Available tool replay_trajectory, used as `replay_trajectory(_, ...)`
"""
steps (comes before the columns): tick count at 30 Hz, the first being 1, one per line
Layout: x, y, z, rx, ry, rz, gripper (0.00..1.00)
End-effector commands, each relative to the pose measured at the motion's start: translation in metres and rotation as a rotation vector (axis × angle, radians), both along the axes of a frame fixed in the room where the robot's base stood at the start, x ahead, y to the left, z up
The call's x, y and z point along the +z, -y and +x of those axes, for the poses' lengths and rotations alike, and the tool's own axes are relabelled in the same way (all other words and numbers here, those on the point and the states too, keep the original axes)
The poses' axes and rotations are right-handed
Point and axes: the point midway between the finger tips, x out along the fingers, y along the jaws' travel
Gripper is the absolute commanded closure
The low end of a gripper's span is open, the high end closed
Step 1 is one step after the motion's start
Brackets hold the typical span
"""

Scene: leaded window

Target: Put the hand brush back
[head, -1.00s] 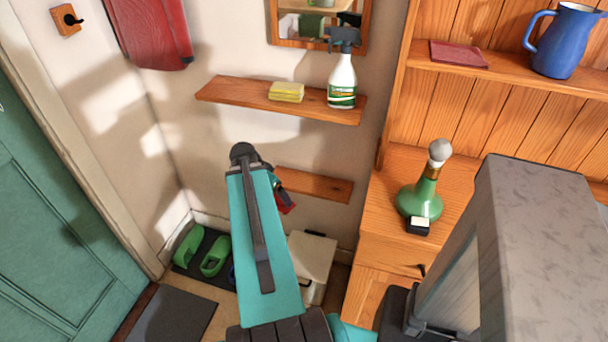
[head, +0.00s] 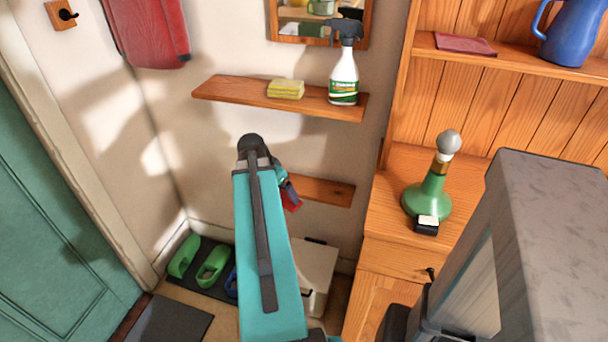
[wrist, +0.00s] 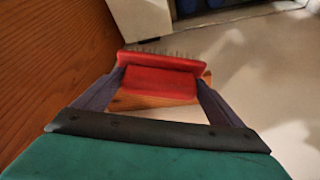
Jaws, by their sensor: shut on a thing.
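The red hand brush (wrist: 160,80) is held between the two fingers of my gripper (wrist: 155,88) in the wrist view, with its pale bristles on the far side. My gripper is shut on it. In the head view a bit of the red brush (head: 291,198) shows beside the teal arm, in front of the lower wooden shelf (head: 327,191). The arm hides most of my gripper and the left part of that shelf. I cannot tell whether the brush touches the shelf.
The upper shelf (head: 230,92) holds a yellow sponge (head: 285,89) and a spray bottle (head: 344,80). A wooden cabinet (head: 385,255) with a green bottle (head: 428,198) stands to the right. A white box (head: 316,270) and green shoes (head: 212,266) are on the floor below.

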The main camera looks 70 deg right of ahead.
Motion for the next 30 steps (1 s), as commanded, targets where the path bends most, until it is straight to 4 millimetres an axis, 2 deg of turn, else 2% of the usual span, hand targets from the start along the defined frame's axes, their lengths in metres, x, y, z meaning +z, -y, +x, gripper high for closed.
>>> replay_trajectory(3, 0.001, 0.021, -0.005, -0.003, 0.001, 0.000, 0.34)
replay_trajectory(15, 0.000, 0.077, -0.025, -0.001, 0.000, 0.000, 0.34)
replay_trajectory(20, 0.000, 0.086, -0.029, -0.001, 0.001, 0.000, 0.34)
replay_trajectory(30, 0.000, 0.086, -0.030, 0.000, 0.001, 0.000, 0.34)
